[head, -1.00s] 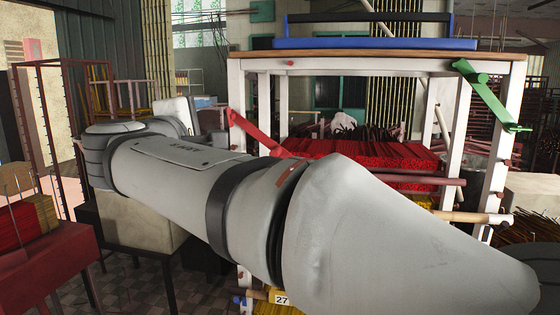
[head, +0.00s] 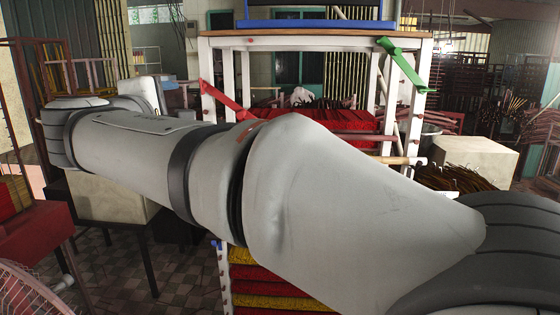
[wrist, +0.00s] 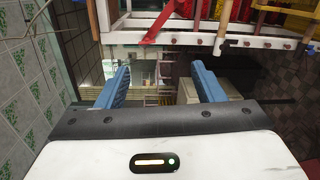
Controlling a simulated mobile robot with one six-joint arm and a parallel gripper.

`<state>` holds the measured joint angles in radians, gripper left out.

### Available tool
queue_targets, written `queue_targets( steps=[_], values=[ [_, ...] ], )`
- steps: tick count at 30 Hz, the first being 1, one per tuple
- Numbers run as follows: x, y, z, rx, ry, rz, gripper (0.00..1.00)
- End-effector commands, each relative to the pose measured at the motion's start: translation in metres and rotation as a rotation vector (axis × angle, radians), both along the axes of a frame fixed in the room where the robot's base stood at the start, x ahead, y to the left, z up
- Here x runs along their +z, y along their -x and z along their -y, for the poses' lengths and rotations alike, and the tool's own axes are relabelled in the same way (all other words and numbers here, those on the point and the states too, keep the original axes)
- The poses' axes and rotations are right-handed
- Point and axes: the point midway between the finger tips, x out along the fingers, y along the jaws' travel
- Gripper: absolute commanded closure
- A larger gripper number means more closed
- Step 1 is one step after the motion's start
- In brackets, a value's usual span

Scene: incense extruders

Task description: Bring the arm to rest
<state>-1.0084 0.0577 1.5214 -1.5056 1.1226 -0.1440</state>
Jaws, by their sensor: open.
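My gripper (wrist: 162,88) shows in the wrist view with its two blue fingers spread wide apart. Nothing is between them; only the room beyond shows in the gap. My arm fills the middle of the head view, stretching from left to lower right, and its end is out of that view.
A white-legged rack with a wooden top (head: 310,41) stands behind my arm, with a red lever (head: 222,98) and a green lever (head: 402,63). Red and yellow incense bundles (head: 262,283) sit low in it. A red table (head: 35,232) is at left, a pale box (head: 474,160) at right.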

Motion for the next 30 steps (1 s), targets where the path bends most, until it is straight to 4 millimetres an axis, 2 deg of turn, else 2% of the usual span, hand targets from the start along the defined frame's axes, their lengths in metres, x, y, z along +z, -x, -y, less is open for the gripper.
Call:
queue_targets(
  steps=[8, 11, 14, 17, 18, 20, 21, 24, 27, 30],
  values=[
    [-0.048, -0.017, 0.061, -0.093, -0.072, -0.153, 0.38],
    [-0.071, -0.020, 0.090, -0.141, -0.115, -0.223, 0.38],
    [-0.100, -0.020, 0.127, -0.206, -0.175, -0.310, 0.38],
    [-0.140, -0.012, 0.176, -0.301, -0.271, -0.422, 0.38],
    [-0.159, -0.005, 0.199, -0.349, -0.325, -0.474, 0.38],
    [-0.188, 0.010, 0.232, -0.428, -0.418, -0.551, 0.38],
    [-0.209, 0.023, 0.252, -0.484, -0.485, -0.601, 0.38],
    [-0.257, 0.061, 0.295, -0.628, -0.678, -0.708, 0.38],
    [-0.299, 0.103, 0.323, -0.770, -0.887, -0.785, 0.38],
    [-0.332, 0.140, 0.337, -0.894, -1.087, -0.830, 0.38]
  ],
)
